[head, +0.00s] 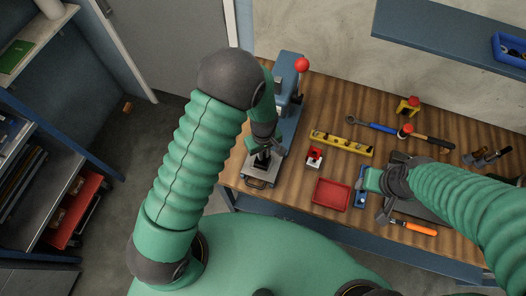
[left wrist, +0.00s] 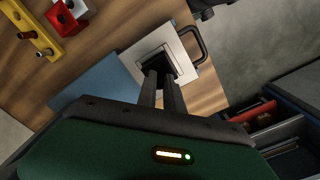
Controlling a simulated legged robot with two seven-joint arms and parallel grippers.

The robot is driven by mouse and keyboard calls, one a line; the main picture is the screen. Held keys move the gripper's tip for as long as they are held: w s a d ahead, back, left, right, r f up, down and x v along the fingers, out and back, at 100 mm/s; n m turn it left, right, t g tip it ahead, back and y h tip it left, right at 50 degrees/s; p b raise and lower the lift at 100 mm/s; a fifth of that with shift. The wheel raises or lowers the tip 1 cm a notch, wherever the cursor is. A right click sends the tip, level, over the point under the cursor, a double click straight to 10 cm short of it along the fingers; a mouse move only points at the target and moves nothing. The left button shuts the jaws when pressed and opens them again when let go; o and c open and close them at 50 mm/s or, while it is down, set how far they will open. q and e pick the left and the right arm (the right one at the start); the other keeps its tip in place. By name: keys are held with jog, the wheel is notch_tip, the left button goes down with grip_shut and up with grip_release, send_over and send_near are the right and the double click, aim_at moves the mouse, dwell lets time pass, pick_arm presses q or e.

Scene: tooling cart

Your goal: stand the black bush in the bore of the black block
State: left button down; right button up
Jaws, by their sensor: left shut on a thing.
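My left gripper (head: 264,146) reaches down over a pale plate (head: 246,168) at the foot of a blue-grey press. In the left wrist view its two fingers (left wrist: 164,82) are close together, shut on a small dark piece, which I take as the black bush; the fingers mostly hide it. The black block (left wrist: 157,62) shows as a dark square on the plate (left wrist: 188,48), right at the fingertips. Its bore is hidden, so I cannot tell whether the bush is in it or above it. My right gripper (head: 374,182) is over the bench at right, its fingers unclear.
The press (head: 288,88) with a red knob stands behind the block. A red-and-white fixture (head: 314,157), a yellow rail (head: 341,143) and a red tray (head: 332,194) lie to its right. The plate's dark handle (head: 258,183) is near the bench's front-left edge.

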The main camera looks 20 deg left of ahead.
pick_arm(q)
jog(key=shift+f+b, duration=0.3)
jog(key=shift+f, duration=0.3)
dwell(1.1)
jog(key=c, duration=1)
grip_release()
jog(key=shift+r+p, duration=2.6)
jog(key=shift+r, duration=0.5)
jog(key=shift+f, duration=0.1)
